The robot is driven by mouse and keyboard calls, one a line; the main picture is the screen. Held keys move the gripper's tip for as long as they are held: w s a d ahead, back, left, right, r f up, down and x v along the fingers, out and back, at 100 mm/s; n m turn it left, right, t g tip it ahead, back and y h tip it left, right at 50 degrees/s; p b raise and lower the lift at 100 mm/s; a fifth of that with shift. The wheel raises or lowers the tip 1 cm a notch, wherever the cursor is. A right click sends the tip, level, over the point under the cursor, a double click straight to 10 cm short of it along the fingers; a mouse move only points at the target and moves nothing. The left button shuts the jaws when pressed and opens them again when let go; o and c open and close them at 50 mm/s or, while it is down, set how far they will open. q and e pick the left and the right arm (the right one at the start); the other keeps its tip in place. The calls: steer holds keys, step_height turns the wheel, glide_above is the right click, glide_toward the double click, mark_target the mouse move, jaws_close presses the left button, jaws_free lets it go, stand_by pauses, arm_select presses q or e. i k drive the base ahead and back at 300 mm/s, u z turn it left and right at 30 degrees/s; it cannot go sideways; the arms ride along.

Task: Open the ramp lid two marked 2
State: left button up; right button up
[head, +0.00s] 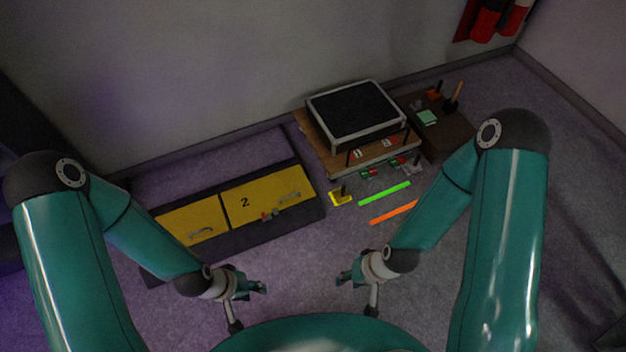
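The ramp is a long dark low box on the floor with two yellow lids. The lid two (268,193) is the right one, with a black "2" on it. It lies flat and looks closed. It has a grey bar handle (290,197) near its right side. A small red and grey part (268,215) sits at its front edge. The other lid (190,222) lies flat to its left, with its own handle. My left gripper (252,290) is in front of the ramp, apart from it. My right gripper (345,278) is further right, also apart. Both look empty; their finger gaps are unclear.
Right of the ramp, a wooden platform (318,150) carries a black-topped frame (357,110). A yellow piece (340,198), a green strip (384,194) and an orange strip (394,212) lie on the floor. A dark box (437,125) holds tools. A wall stands behind.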

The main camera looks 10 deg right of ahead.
mark_target(244, 205)
steer(key=u, duration=0.05)
steer(key=i, duration=0.9)
steer(key=u, duration=0.5)
